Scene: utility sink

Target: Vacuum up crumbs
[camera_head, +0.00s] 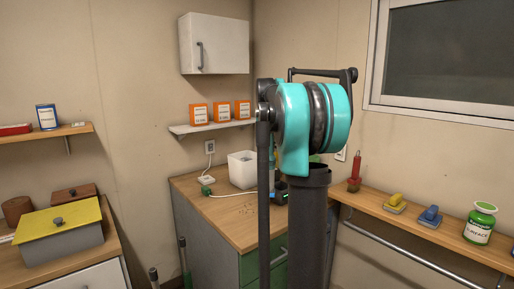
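Small brown crumbs (245,210) lie scattered on the wooden top of the corner counter (215,205). A small dark object with a green spot (281,190) shows at the counter's right, largely hidden behind my arm. I cannot tell whether it is a vacuum. A white cord (232,195) runs over the counter from a green plug-like piece (207,180) toward that dark object. My teal and dark arm stands in front of the counter and hides its right part. I cannot make out my gripper.
A white bin (242,170) stands at the counter's back. A yellow-lidded box (58,221) sits on the left counter. The right shelf (405,222) holds a red tool (355,172), brushes and a green bottle (480,225). Orange boxes (221,112) stand on a wall shelf.

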